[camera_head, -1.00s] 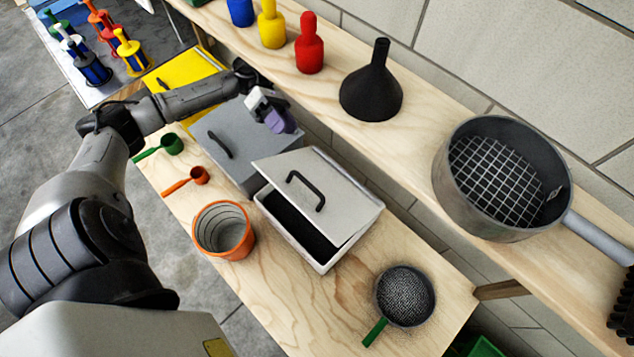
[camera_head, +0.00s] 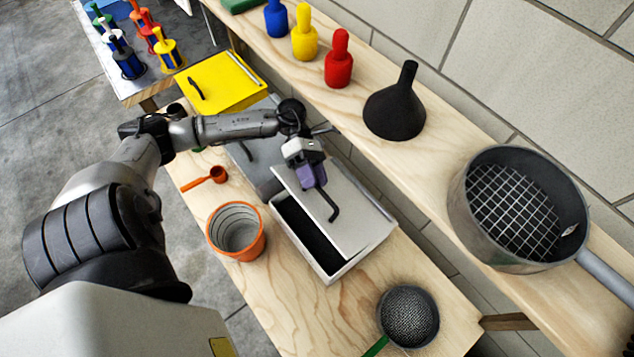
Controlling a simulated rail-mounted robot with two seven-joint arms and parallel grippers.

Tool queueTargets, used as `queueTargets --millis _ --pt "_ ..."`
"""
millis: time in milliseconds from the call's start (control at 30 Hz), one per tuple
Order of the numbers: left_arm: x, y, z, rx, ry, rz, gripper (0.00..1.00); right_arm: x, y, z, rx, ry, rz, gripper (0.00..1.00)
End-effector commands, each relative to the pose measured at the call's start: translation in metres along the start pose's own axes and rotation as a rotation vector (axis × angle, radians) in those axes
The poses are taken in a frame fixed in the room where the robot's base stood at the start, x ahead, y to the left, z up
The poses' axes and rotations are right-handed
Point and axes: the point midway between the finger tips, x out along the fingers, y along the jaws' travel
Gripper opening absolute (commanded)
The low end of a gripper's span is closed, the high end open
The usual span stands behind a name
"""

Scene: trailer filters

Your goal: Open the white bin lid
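The white bin (camera_head: 331,271) stands on the wooden table, with a dark interior showing along its front. Its white lid (camera_head: 352,232) is tilted partly open, its front edge raised above the bin and its back edge at the hinge side. The lid's black handle (camera_head: 335,211) is partly hidden behind my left gripper (camera_head: 320,186). The purple fingers of that gripper are at the upper end of the handle; I cannot tell whether they are closed on it. My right gripper is not in view.
A grey bin (camera_head: 262,181) and a yellow bin (camera_head: 222,83) stand further back. An orange-rimmed cup (camera_head: 237,233) is left of the white bin. A sieve (camera_head: 408,316) lies to its right. A shelf with a black funnel (camera_head: 396,108) and a large pot (camera_head: 520,212) runs behind.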

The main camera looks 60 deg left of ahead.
Motion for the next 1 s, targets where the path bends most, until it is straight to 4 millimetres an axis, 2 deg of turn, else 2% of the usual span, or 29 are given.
queueTargets --millis 200,600,1000 --pt "0.018 0.000 0.000 0.000 0.000 -0.001 0.38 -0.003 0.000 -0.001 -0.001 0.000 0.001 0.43" --pt "0.022 0.000 0.000 0.000 0.000 0.000 0.38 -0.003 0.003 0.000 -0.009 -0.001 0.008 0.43" --pt "0.021 0.000 0.000 0.001 0.000 0.000 0.01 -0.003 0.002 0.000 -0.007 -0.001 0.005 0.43"
